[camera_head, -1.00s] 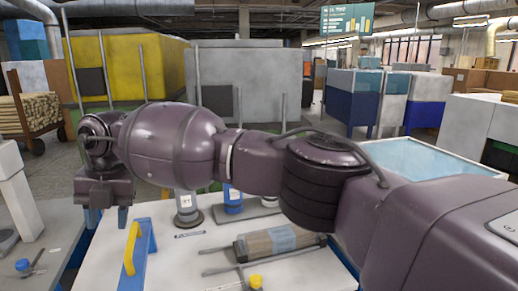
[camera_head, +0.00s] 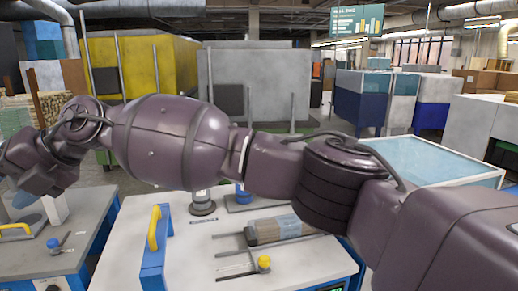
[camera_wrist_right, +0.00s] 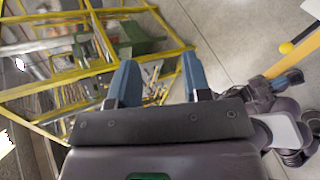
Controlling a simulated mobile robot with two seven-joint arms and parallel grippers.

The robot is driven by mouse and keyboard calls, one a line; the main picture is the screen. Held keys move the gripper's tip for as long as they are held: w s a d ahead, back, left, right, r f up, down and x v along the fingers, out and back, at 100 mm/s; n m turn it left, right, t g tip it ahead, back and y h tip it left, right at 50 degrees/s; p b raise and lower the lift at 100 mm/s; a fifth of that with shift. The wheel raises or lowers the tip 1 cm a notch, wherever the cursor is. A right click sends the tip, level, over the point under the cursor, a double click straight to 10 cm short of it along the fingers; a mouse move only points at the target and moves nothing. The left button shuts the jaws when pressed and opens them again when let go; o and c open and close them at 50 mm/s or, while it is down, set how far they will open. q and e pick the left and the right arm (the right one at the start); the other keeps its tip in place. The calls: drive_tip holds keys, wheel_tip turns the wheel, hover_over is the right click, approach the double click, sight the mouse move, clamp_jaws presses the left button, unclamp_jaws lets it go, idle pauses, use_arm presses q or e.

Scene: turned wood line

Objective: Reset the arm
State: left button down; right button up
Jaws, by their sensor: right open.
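My right arm crosses the head view from the right edge to the left edge. What appears to be my left gripper (camera_wrist_right: 287,80) shows at the right of the wrist view, above grey floor. Its jaws are too small to judge. My left arm is not in the head view.
A white workbench (camera_head: 190,265) below the arm holds a wood cylinder fixture (camera_head: 280,228) and a yellow-handled blue bracket (camera_head: 155,240). Another bench (camera_head: 90,225) stands at left. A yellow-framed rack (camera_wrist_right: 65,78) lies beyond the right fingers.

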drive_tip(key=w+d+r+m+g+y, duration=0.1)
drive_tip(key=d+r+m+y, duration=0.3)
drive_tip(key=r+y, duration=0.45)
drive_tip(key=w+d+f+m+t+y, duration=0.1)
drive_tip(key=w+d+m+t+y, duration=0.4)
drive_tip(key=w+d+m+t, duration=0.45)
drive_tip(key=w+d+f+m+t+h, duration=0.4)
drive_tip(key=d+f+m+t+h, duration=0.3)
drive_tip(key=d+f+m, duration=0.4)
drive_tip(key=w+d+f+m+t+h, duration=0.5)
drive_tip(key=d+f+m+t+h, duration=0.2)
drive_tip(key=d+f+m, duration=0.45)
drive_tip(key=s+d+f+m+g+h, duration=0.1)
drive_tip(key=s+d+f+m+h, duration=0.3)
drive_tip(key=d+f, duration=0.6)
drive_tip(key=s+d+f+m+g+h, duration=0.1)
drive_tip(key=s+d+f+h, duration=0.2)
drive_tip(key=s+d+f, duration=0.5)
drive_tip(key=s+d+f+m+g+h, duration=0.1)
drive_tip(key=s+d+f+g+h, duration=0.1)
drive_tip(key=s+d+f, duration=0.4)
drive_tip(key=s+d+f+m+g+h, duration=0.1)
drive_tip(key=s+d+f+g, duration=0.2)
drive_tip(key=s+f, duration=0.9)
drive_tip(key=s+d, duration=0.1)
drive_tip(key=d, duration=0.2)
drive_tip(key=shift+s+d+m+h, duration=0.3)
drive_tip(key=shift+s+d+h, duration=0.05)
